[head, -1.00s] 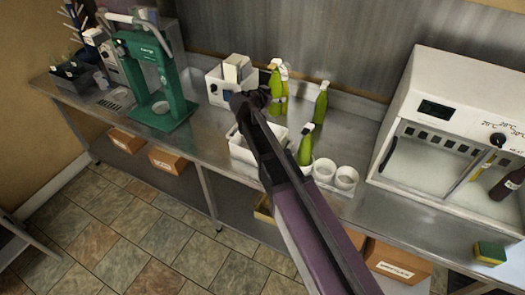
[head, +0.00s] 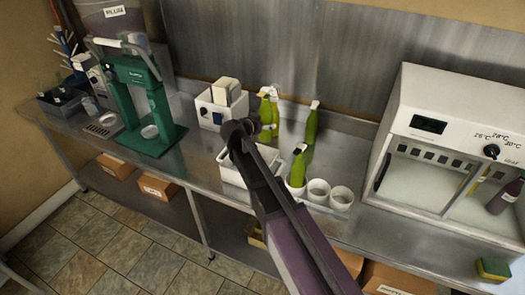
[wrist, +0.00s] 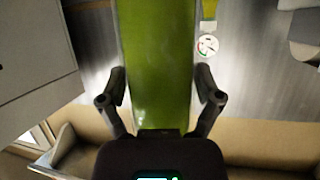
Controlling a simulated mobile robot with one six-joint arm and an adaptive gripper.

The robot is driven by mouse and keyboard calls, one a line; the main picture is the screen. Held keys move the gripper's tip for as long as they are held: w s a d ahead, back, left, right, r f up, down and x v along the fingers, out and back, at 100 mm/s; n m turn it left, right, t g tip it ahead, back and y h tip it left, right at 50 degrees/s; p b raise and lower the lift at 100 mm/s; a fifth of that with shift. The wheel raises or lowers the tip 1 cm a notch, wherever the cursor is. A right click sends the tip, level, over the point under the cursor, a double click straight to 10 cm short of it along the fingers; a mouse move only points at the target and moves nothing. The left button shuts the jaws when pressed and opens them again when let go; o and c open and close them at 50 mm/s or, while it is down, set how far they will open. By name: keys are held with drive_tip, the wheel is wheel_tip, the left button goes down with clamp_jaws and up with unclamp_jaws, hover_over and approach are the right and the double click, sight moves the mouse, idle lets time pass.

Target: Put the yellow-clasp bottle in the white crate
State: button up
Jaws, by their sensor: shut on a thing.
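My gripper (head: 240,132) is shut on a green bottle (wrist: 158,60), which fills the middle of the wrist view between the two fingers. In the head view the held bottle (head: 264,112) looks upright just beyond my gripper, its top yellowish; its lower part is hidden. The white crate (head: 228,173) is an open box on the counter, below my gripper in the picture and partly covered by my arm. Another green bottle (head: 275,112) stands close behind the held one. I cannot tell whether they touch.
A white bin (head: 211,113) with upright pieces stands behind my gripper. A green press (head: 149,112) is left, a white cabinet (head: 432,125) right.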

sight(265, 142)
drive_tip(key=shift+f+b, duration=2.4)
drive_tip(key=shift+f, duration=0.25)
drive_tip(key=shift+f, duration=0.1)
drive_tip(key=shift+f+b, duration=1.8)
drive_tip(key=shift+b, duration=0.05)
drive_tip(key=shift+f+b, duration=0.6)
drive_tip(key=o, duration=1.1)
drive_tip(key=shift+r, duration=0.15)
